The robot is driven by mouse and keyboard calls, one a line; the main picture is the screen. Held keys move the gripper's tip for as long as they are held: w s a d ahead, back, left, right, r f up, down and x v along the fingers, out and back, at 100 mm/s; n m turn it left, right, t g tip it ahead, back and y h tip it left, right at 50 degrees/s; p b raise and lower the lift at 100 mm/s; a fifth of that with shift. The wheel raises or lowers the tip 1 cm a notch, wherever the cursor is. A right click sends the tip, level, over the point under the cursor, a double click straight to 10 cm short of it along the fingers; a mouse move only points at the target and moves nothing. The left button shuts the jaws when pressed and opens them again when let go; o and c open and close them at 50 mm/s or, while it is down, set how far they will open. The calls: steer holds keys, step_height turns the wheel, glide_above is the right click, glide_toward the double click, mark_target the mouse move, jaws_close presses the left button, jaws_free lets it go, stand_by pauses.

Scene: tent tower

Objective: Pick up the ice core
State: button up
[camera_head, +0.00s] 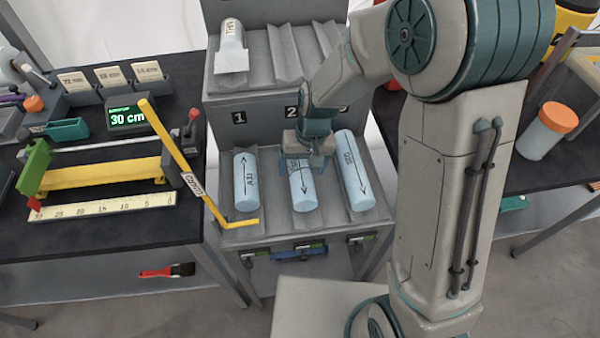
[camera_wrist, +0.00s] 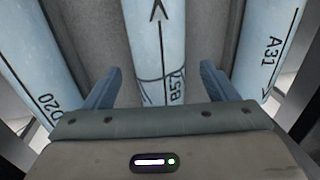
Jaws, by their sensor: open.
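Three pale blue ice cores with black labels and arrows lie side by side in the head view: a left one (camera_head: 245,182), a middle one (camera_head: 303,188) and a right one (camera_head: 354,170). My gripper (camera_head: 306,166) is open over the middle core. In the wrist view my gripper's blue fingers (camera_wrist: 159,88) stand apart on either side of the middle core (camera_wrist: 158,45), with gaps on both sides. The wrist view also shows a core marked A31 (camera_wrist: 268,45) and one ending in 20 (camera_wrist: 35,60). Whether the fingers reach down beside the core is unclear.
The cores lie in a grey grooved rack (camera_head: 275,212). A higher shelf (camera_head: 283,60) holds a white labelled piece (camera_head: 231,48). A yellow bar (camera_head: 175,155) slants beside the left core. A black bench (camera_head: 120,225) holds a ruler (camera_head: 105,205) and a 30 cm display (camera_head: 128,117).

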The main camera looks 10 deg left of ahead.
steer(key=shift+a+f, duration=0.1)
steer(key=shift+f, duration=0.8)
steer(key=c, duration=1.4)
steer(key=shift+r, duration=0.15)
